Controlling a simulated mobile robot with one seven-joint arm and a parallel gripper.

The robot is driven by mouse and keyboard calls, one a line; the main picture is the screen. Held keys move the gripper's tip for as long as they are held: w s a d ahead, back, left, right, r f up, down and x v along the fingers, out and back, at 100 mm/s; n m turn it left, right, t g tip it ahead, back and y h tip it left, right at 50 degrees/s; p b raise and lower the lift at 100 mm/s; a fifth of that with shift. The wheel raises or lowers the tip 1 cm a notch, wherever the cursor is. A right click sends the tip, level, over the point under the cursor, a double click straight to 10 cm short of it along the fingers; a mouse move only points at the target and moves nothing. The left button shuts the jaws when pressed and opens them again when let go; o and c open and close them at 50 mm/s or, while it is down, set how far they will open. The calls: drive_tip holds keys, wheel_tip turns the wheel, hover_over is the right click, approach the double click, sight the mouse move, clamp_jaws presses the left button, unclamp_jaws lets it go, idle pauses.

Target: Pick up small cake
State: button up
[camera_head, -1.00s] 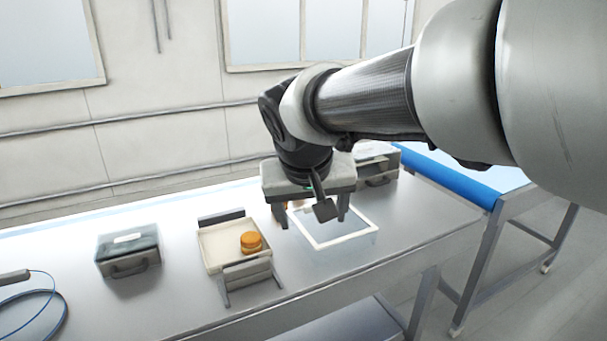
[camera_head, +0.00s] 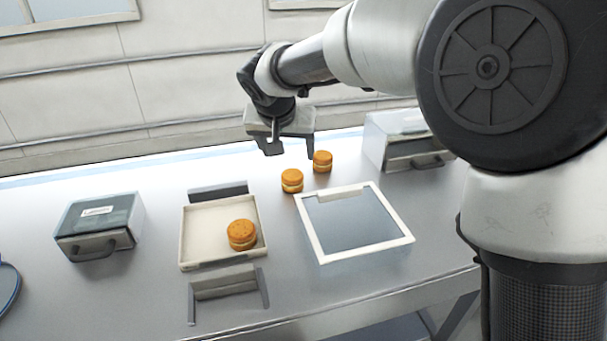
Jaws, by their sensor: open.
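Three small round orange-brown cakes with a pale filling band show. One cake (camera_head: 242,235) sits inside the cream tray (camera_head: 196,222), toward its right side. A second cake (camera_head: 291,181) and a third cake (camera_head: 322,161) stand on the metal table near the upper left corner of the white frame. My gripper (camera_head: 290,155) is open and empty, its fingers pointing down. In the picture it is just above and behind the two cakes on the table, apparently not touching either; its exact height is hard to tell.
A white-rimmed frame with a grey inside (camera_head: 352,220) lies right of the tray. Grey brackets (camera_head: 228,292) stand before and behind the tray. A lidded box (camera_head: 98,228) is at left, another box (camera_head: 402,142) at the back right. A blue cable (camera_head: 10,290) lies far left.

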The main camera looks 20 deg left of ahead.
sight(292, 175)
drive_tip(key=x, duration=1.1)
drive_tip(key=shift+s, duration=0.2)
drive_tip(key=x, duration=0.5)
drive_tip(key=shift+s+a+f+p, duration=0.25)
drive_tip(key=shift+p, duration=0.15)
drive_tip(key=shift+c, duration=0.3)
drive_tip(key=c, duration=0.8)
